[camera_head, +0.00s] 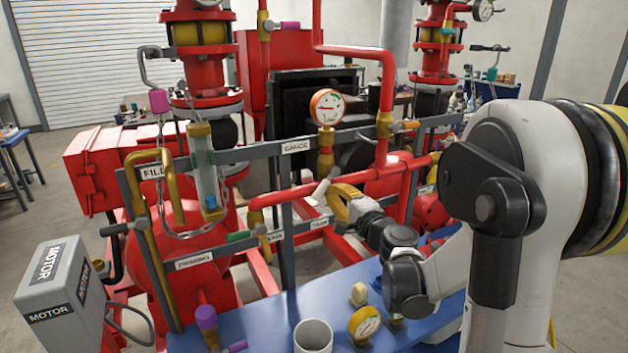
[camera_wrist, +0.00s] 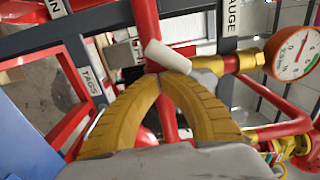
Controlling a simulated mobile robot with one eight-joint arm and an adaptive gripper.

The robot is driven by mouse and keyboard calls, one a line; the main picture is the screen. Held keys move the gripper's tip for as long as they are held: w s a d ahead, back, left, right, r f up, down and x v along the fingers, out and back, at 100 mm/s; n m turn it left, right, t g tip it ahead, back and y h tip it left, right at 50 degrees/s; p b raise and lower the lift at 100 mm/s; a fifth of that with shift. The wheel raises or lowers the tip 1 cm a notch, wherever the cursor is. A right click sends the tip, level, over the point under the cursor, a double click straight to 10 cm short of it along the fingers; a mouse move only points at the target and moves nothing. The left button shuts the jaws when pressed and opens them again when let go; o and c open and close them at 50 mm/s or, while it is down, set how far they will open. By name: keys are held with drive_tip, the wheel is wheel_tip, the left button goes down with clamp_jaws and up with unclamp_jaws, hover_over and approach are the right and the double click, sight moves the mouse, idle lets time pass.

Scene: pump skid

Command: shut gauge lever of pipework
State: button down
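The gauge lever is a short white handle (camera_head: 320,188) below the dial gauge (camera_head: 327,107) and its brass fitting (camera_head: 325,150). My gripper (camera_head: 330,195) has yellow fingers. In the wrist view my gripper (camera_wrist: 160,74) has its fingertips together with nothing visible between them. The tips are close to the handle; I cannot tell whether they touch it.
A grey rail with a GAUGE label (camera_head: 297,146) runs behind the lever. Red pipe (camera_head: 385,85) rises to the right. A sight tube (camera_head: 205,175) and green lever (camera_head: 243,236) are left. A blue bench (camera_head: 270,310) below holds a white cup (camera_head: 313,337) and a yellow gauge (camera_head: 364,322).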

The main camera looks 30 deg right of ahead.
sight(319, 194)
drive_tip(key=a, duration=0.1)
drive_tip(key=a+r, duration=0.1)
drive_tip(key=a, duration=0.1)
drive_tip(key=shift+p, duration=0.3)
drive_tip(key=shift+a+r+p, duration=0.6)
drive_tip(key=shift+a+r, duration=0.2)
drive_tip(key=shift+r, duration=0.15)
drive_tip(key=shift+f+b, duration=0.75)
drive_tip(key=shift+f, duration=0.05)
drive_tip(key=s, duration=0.9)
drive_tip(key=shift+d, duration=0.25)
drive_tip(key=shift+a, duration=0.1)
